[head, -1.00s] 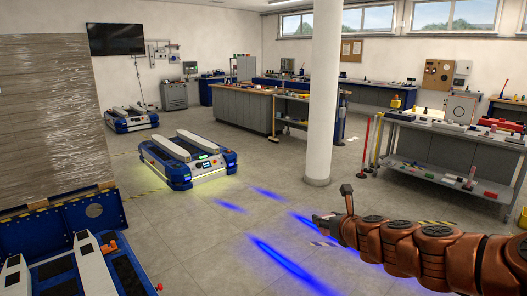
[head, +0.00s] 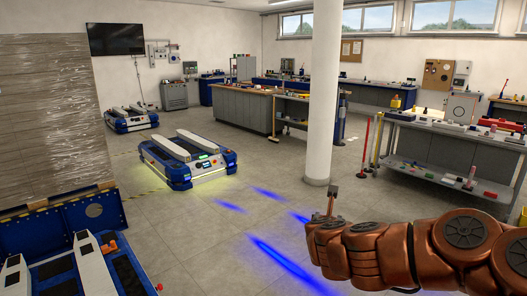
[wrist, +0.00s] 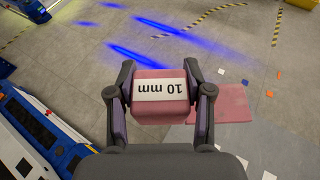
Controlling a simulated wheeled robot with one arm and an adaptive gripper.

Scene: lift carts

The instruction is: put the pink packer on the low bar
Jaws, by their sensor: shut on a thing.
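The pink packer (wrist: 160,110) is a block with a white top label reading "10 mm", upside down in the wrist view. My gripper (wrist: 160,83) is shut on it, one finger at each side. It is held above the open floor. In the head view my arm hides the packer and most of the gripper. A blue lift cart (head: 178,176) with two pale bars (head: 168,150) (head: 197,143) stands left of centre. A nearer blue cart (head: 75,284) with white bars (head: 95,262) is at bottom left. I cannot tell which bar is the low one.
A third cart (head: 130,124) stands farther back at left. A white pillar (head: 322,100) rises beyond my arm. A grey workbench (head: 430,135) is at right. A pink patch (wrist: 223,104) and small scraps lie on the floor. The floor between the two nearer carts is clear.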

